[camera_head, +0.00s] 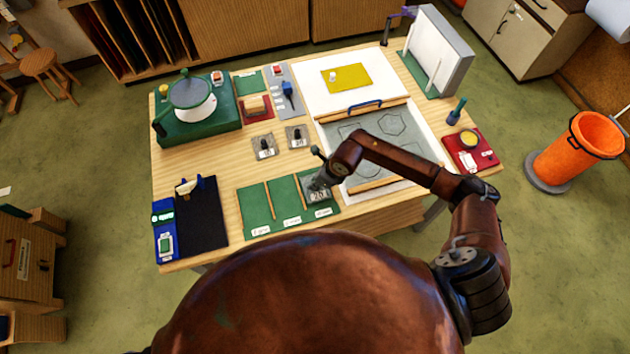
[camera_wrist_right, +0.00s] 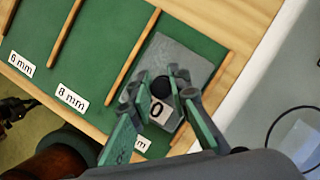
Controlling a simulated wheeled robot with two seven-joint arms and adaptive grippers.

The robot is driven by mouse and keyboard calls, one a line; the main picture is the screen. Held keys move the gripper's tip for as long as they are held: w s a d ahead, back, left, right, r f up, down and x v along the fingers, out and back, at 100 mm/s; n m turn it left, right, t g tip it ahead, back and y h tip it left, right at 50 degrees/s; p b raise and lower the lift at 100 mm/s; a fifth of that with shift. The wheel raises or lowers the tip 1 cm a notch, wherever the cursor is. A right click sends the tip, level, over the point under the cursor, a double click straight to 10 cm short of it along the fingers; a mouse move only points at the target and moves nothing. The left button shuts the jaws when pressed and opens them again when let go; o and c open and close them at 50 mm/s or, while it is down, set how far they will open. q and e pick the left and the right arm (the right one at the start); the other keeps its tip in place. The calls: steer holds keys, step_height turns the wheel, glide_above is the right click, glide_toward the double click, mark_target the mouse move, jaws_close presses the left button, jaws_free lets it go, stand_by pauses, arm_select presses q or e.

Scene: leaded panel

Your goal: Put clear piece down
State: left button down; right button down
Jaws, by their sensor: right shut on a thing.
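My right gripper (camera_head: 318,182) is over the right compartment of a green tray (camera_head: 255,203) at the table's front. In the right wrist view, its fingers (camera_wrist_right: 160,86) are shut on the black knob of a grey block (camera_wrist_right: 178,58). The block has a white number label, partly hidden by the fingers. It lies between the wooden dividers of that compartment; I cannot tell whether it touches the tray floor. I cannot make out a clear piece in either view. My left gripper is not in view.
Two grey knobbed blocks (camera_head: 265,146) stand behind the tray. A light panel with a drawn pattern (camera_head: 372,140) lies to the right, with a yellow sheet (camera_head: 352,78) behind it. A dark mat (camera_head: 202,215) is left of the tray. An orange bin (camera_head: 575,150) stands off the table.

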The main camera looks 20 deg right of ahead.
steer(key=shift+f, duration=0.1)
steer(key=c, duration=1.8)
jaws_free()
steer(key=shift+b+v, duration=1.5)
steer(key=shift+v, duration=4.5)
steer(key=shift+a, duration=0.1)
